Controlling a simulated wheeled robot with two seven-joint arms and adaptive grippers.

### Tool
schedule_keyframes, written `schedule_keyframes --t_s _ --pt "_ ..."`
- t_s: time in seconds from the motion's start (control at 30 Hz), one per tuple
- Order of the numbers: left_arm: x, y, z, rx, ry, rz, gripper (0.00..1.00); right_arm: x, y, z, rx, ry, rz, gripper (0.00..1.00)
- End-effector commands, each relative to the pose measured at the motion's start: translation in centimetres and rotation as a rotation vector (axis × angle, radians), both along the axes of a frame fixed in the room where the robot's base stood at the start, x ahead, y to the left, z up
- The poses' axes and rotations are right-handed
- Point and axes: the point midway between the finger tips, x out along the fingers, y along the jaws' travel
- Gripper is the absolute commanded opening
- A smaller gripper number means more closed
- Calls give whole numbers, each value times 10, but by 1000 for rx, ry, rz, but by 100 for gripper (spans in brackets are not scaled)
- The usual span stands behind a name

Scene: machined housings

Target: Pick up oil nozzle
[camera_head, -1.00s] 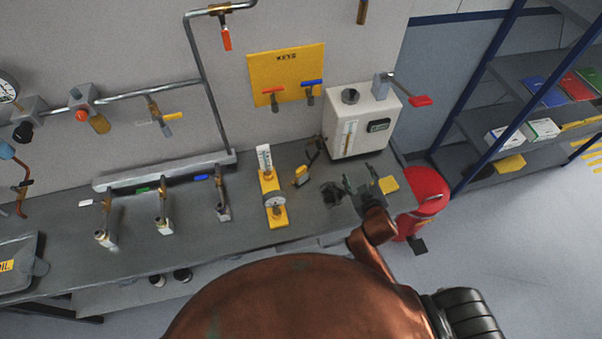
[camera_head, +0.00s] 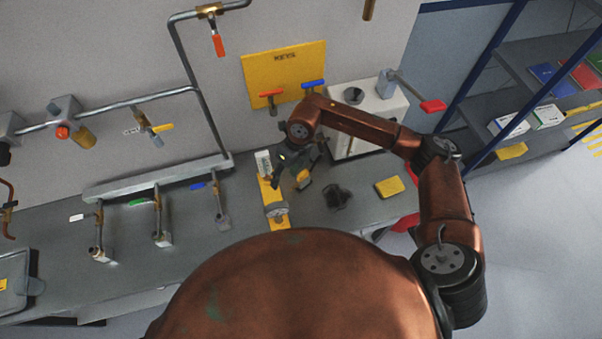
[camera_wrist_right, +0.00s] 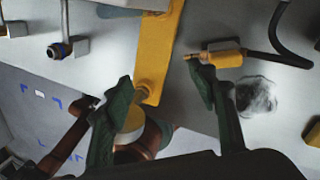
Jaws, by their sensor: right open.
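The oil nozzle (camera_head: 303,179) has a yellow body and lies on the grey workbench, just right of the yellow gauge stand. In the right wrist view the nozzle (camera_wrist_right: 224,57) shows its brass tip pointing left and a black hose running off to the right. My right gripper (camera_head: 279,172) is open and empty over the bench, close to the gauge stand and the nozzle. In the right wrist view the gripper's (camera_wrist_right: 160,73) right fingertip overlaps the nozzle's brass tip; whether they touch I cannot tell. My left gripper is not in view.
The yellow gauge stand (camera_wrist_right: 158,60) lies between my fingers in the wrist view. A dark crumpled cloth (camera_head: 338,197) and a yellow sponge-like block (camera_head: 389,187) lie to the right. The white dispenser (camera_head: 388,105) stands behind. Pipes with valves (camera_head: 161,235) are at left.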

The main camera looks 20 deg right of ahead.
Motion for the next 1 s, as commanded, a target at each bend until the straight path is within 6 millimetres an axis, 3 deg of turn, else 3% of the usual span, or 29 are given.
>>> schedule_keyframes --t_s 0.03,0.1,0.23,0.57,0.83,1.0 --pt "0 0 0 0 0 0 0 10 -24 1 -88 -15 -10 53" --pt "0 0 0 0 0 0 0 19 -49 1 -180 -25 -23 53" --pt "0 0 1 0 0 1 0 25 -71 -1 -257 -31 -40 53" --pt "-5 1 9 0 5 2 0 24 -73 -30 -259 -29 -43 53" --pt "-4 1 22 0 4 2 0 24 -71 -68 -258 -28 -40 53" --pt "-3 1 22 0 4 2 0 25 -71 -75 -257 -32 -38 53"
